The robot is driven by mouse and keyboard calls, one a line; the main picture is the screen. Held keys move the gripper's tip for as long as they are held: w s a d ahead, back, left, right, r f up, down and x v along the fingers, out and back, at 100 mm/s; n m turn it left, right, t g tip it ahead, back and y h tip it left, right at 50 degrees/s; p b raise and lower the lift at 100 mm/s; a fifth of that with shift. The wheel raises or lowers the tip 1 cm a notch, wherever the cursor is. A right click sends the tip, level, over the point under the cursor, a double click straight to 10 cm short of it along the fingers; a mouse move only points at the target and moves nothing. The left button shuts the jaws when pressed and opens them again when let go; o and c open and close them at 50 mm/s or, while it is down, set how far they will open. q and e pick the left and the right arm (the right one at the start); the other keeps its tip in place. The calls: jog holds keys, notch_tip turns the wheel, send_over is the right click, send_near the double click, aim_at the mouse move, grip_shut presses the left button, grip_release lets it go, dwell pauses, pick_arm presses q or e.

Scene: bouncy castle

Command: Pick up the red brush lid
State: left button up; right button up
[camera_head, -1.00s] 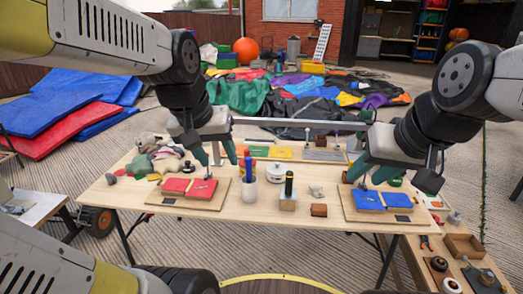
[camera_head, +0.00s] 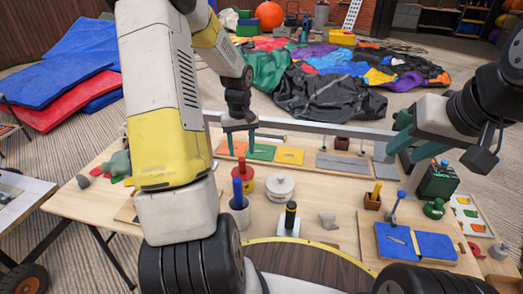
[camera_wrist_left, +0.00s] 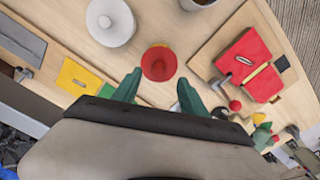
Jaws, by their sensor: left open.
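A white lidded pot (camera_head: 280,187) stands close to the right of the lid. A block with a black-topped stick (camera_head: 290,215) and a blue board (camera_head: 418,243) lie further right. My left arm hides the table's left part.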

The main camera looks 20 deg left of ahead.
aim_at(242, 160)
pick_arm(q)
jog(key=shift+w+f, duration=0.15)
jog(key=shift+f, duration=0.3)
jog(key=f, duration=0.7)
jog(key=shift+w+a, duration=0.15)
jog(key=shift+w, duration=0.05)
grip_shut()
